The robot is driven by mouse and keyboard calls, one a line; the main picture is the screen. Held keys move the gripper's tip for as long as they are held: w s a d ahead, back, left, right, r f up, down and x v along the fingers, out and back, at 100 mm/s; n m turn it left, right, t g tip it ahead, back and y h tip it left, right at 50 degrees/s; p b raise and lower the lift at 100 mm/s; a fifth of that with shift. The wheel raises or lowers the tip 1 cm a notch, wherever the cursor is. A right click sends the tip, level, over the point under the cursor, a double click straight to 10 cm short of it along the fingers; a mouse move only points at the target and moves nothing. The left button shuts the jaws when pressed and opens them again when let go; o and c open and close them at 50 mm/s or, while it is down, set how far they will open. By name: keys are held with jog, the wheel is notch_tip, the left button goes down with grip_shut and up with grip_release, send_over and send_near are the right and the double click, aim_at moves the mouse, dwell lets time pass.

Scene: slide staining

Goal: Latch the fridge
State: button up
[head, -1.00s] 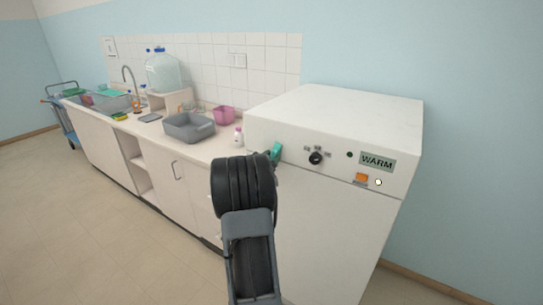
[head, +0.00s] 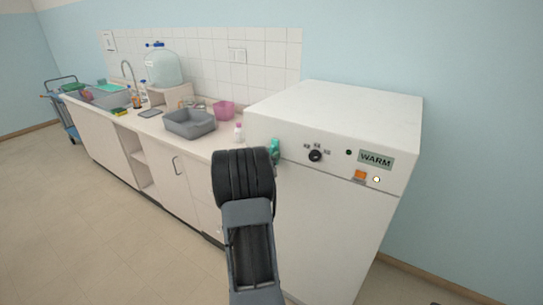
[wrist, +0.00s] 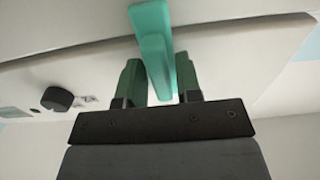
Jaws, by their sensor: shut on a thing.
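The fridge (head: 335,105) is a white cabinet standing at the right in the head view, its front door (head: 325,225) looking closed. A teal latch handle (head: 274,150) sits at the upper left of its front. In the wrist view the teal latch handle (wrist: 152,35) runs down between the two dark green fingers of my gripper (wrist: 160,80), which is shut on it. In the head view my arm's dark wrist hides most of the gripper.
A black knob (head: 315,156), a WARM label (head: 375,160) and an orange switch (head: 360,175) are on the fridge front. The floor at left is clear.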

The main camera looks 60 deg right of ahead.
jog(key=shift+f, duration=0.15)
jog(key=o, duration=0.7)
jog(key=a+b, duration=0.2)
jog(key=a, duration=1.2)
jog(key=shift+b, duration=0.35)
